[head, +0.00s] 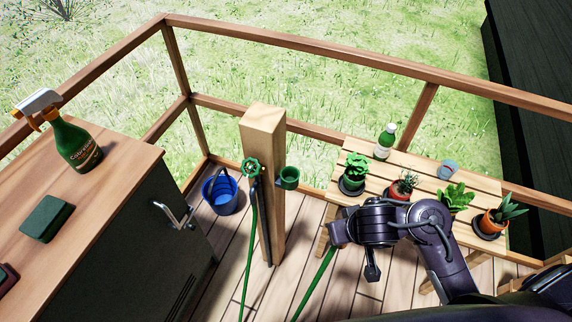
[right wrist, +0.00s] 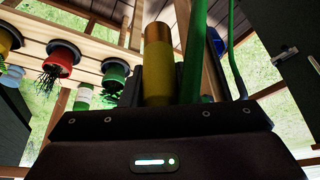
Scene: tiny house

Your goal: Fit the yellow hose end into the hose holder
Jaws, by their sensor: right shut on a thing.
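The yellow hose end (right wrist: 160,72) has a brownish tip and sits between the fingers of my right gripper (right wrist: 164,82) in the right wrist view. In the head view my right gripper (head: 343,236) is shut on it, and the arm mostly hides the hose end. The green hose (head: 314,284) hangs from there down toward the deck. The hose holder (head: 289,178) is a green cup on the right side of the wooden post (head: 263,130). My right gripper is apart from it, to its right and lower in the picture. My left gripper is not in view.
A green tap wheel (head: 251,166) is on the post, with hose below it. A slatted bench (head: 410,164) holds several potted plants, a bottle (head: 384,142) and a glass (head: 448,169) near my right arm. A blue bucket (head: 222,192) stands left of the post. A cabinet (head: 100,190) fills the left.

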